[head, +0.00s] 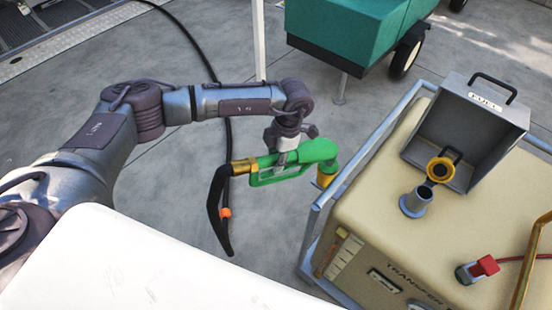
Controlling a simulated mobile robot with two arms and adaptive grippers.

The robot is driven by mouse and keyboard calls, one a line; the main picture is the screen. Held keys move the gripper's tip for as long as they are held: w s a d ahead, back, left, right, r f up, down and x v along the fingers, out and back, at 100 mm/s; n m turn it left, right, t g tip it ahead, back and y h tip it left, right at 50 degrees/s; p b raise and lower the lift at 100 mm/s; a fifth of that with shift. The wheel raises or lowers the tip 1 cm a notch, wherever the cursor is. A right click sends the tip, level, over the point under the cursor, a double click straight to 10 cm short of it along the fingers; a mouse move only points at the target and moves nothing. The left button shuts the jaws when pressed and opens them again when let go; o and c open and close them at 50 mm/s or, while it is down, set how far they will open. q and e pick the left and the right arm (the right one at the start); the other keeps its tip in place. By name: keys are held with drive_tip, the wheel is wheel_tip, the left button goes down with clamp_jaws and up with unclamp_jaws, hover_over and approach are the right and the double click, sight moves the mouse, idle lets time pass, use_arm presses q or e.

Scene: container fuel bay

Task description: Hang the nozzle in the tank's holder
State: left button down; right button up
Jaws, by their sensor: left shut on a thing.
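The green nozzle (320,151) hangs in the air left of the beige tank (375,207). Its brass-coloured spout end (326,177) points down near the tank's blue-grey frame; I cannot tell whether they touch. A brass fitting (243,166) at its other end joins a black hose (215,205) with an orange band. My left gripper (285,155) is shut on the nozzle from above, over its green body. I cannot clearly make out the tank's holder. My right gripper is not in view.
On the tank are an open grey box (440,130), a filler neck (416,200), a yellow cap (440,170) and a red-handled valve (484,267). A green wheeled unit (350,30) and a white post (259,40) stand behind. Concrete floor lies clear below the nozzle.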

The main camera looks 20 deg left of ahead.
use_arm(q)
drive_tip(key=shift+r, duration=0.1)
drive_tip(key=c, duration=0.8)
unclamp_jaws()
drive_tip(key=shift+o, duration=0.2)
drive_tip(key=v, duration=1.2)
drive_tip(key=shift+s, duration=0.1)
